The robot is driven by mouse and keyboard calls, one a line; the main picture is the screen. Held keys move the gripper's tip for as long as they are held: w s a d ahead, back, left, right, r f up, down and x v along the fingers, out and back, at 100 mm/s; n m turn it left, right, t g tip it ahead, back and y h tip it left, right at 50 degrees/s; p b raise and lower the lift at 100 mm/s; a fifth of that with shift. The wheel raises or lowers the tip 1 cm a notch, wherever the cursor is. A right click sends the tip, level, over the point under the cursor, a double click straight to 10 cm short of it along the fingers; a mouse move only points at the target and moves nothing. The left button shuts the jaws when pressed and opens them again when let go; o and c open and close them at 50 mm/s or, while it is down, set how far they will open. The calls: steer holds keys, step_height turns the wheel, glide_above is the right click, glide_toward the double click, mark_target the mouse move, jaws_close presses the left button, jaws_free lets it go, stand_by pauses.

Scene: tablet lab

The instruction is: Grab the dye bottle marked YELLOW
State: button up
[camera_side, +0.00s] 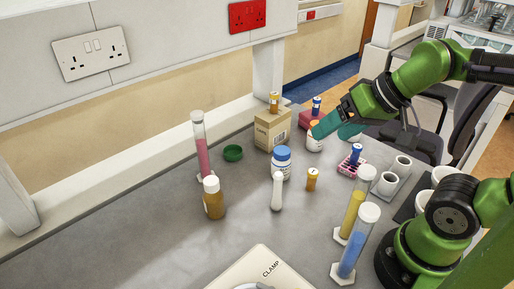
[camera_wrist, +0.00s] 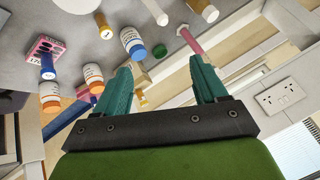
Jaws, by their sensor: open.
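No label reading YELLOW is legible. Small yellow-orange bottles show in the side view: one (camera_side: 274,103) stands on a cardboard box, and another (camera_side: 311,180) stands on the bench near the centre. In the wrist view, a small yellow-orange bottle (camera_wrist: 104,27) is at the upper left. A yellow bit (camera_wrist: 142,100) shows low between the fingers; I cannot tell what it is. My gripper (camera_side: 337,127) is raised over the back right of the bench, with teal fingers apart and nothing between them. It also shows in the wrist view (camera_wrist: 161,72).
A blue-capped white bottle (camera_side: 281,162), a white pestle-like item (camera_side: 277,191) and an amber bottle (camera_side: 213,198) stand mid-bench. Cylinders hold pink (camera_side: 202,158), yellow (camera_side: 352,215) and blue (camera_side: 353,252) liquid. A pink rack (camera_side: 347,169) is at right. The front left bench is clear.

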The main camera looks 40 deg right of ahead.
steer(key=shift+o, duration=0.9)
steer(key=n+g+h, duration=0.2)
steer(key=n+g, duration=0.5)
steer(key=n, duration=0.7)
glide_above(212, 190)
steer(key=d, duration=0.2)
step_height(212, 190, down, 3)
steer(key=f, duration=1)
steer(key=shift+w+a+f, duration=0.3)
steer(key=shift+w, duration=0.05)
steer(key=shift+w+a+f, duration=0.1)
steer(key=shift+w+f, duration=0.1)
steer(key=shift+f, duration=1.2)
steer(key=shift+w+a+f, duration=0.1)
steer(key=shift+w+f, duration=0.1)
steer(key=shift+f, duration=1.2)
steer(key=c, duration=1.3)
